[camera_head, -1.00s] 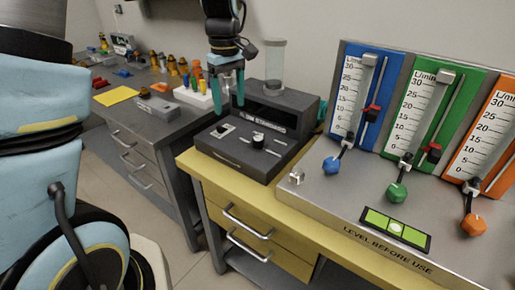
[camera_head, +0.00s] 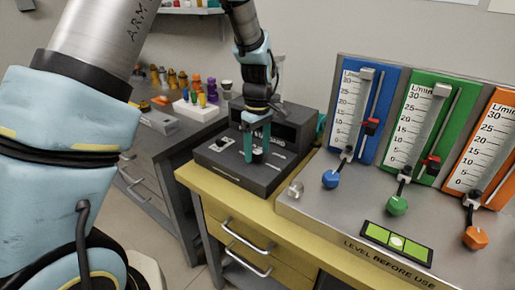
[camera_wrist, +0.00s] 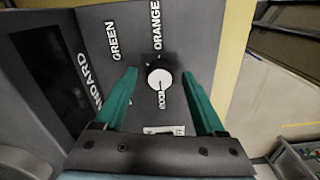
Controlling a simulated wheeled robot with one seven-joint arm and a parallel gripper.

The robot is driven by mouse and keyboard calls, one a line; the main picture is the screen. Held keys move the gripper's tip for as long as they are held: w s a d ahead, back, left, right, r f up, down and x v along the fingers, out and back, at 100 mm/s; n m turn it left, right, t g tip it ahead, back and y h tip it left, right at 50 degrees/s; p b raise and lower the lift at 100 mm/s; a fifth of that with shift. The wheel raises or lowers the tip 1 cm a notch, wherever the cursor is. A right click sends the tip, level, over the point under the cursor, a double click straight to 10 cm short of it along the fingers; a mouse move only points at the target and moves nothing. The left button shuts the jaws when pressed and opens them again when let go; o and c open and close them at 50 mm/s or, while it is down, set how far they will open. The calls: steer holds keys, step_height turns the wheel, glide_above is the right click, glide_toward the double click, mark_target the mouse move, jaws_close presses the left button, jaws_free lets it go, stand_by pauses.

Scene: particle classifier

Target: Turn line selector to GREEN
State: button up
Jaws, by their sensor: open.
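The line selector is a round knob (camera_wrist: 160,77) with a white top, on the dark face of a panel. The words GREEN (camera_wrist: 115,42) and ORANGE (camera_wrist: 156,25) are printed around it. A third label lies on the near side, partly hidden by the knob. A dark line on the white top seems to point towards that third label. My gripper (camera_wrist: 159,74) is open, with one teal finger on each side of the knob. I cannot tell whether the fingers touch it. In the head view, my gripper (camera_head: 257,152) points down over the dark selector box (camera_head: 233,172).
To the right stands a metal flow panel (camera_head: 345,210) with blue, green and orange gauges and matching knobs. A green level (camera_head: 397,243) lies in front. A grey bench (camera_head: 160,150) with bottles is at the left. The yellow bench front (camera_head: 240,210) is clear.

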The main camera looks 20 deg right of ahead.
steer(key=shift+f, duration=0.35)
steer(key=shift+c, duration=0.4)
jaws_close()
